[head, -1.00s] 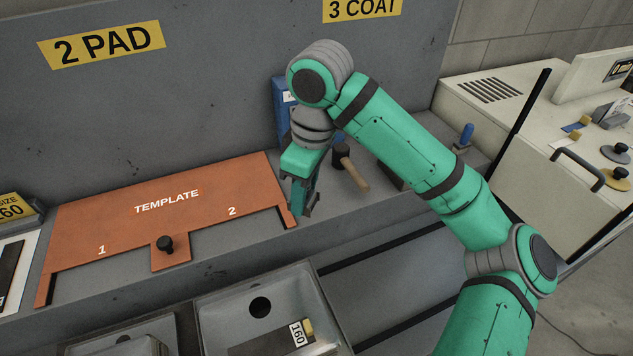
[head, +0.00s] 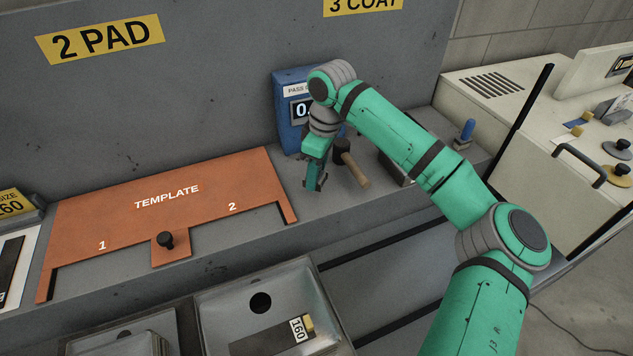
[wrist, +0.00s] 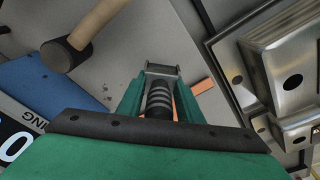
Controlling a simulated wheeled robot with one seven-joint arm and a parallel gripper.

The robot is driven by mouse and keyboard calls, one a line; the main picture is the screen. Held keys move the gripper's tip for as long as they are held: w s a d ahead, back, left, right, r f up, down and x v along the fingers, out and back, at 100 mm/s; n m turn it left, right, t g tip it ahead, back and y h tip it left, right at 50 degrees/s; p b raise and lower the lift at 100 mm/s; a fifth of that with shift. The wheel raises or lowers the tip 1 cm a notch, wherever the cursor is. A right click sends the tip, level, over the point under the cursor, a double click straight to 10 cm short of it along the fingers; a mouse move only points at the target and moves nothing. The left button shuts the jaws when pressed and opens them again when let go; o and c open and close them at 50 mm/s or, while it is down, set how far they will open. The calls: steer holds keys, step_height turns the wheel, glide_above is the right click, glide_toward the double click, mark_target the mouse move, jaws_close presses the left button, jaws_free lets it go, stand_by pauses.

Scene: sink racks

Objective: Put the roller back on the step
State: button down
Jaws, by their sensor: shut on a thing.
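My gripper (head: 315,186) is low over the grey step (head: 345,222), in front of the blue box and left of the wooden-handled tool. In the wrist view my gripper (wrist: 162,72) has its green fingers closed around a dark ribbed cylinder, which looks like the roller (wrist: 158,98), with a grey metal piece across the fingertips. Much of the roller is hidden by the fingers and palm, and in the head view I cannot make it out. Whether it touches the step is unclear.
A wooden-handled mallet-like tool (head: 354,168) lies close right of my gripper. A blue box with a display (head: 290,120) stands behind. An orange template (head: 120,215) covers the step's left part. Steel sinks (head: 230,305) lie in front. The step's front strip is clear.

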mark_target(323, 174)
steer(key=shift+w+f, duration=0.2)
steer(key=shift+f, duration=0.1)
steer(key=shift+w+f, duration=0.2)
steer(key=shift+f, duration=1.5)
steer(key=c, duration=1.3)
jaws_free()
steer(key=shift+f, duration=0.1)
steer(key=shift+o, duration=0.2)
steer(key=r, duration=0.4)
steer(key=d+r, duration=0.1)
steer(key=r, duration=0.7)
steer(key=shift+s+d+r, duration=0.1)
steer(key=shift+s+d, duration=0.15)
steer(key=shift+s, duration=0.1)
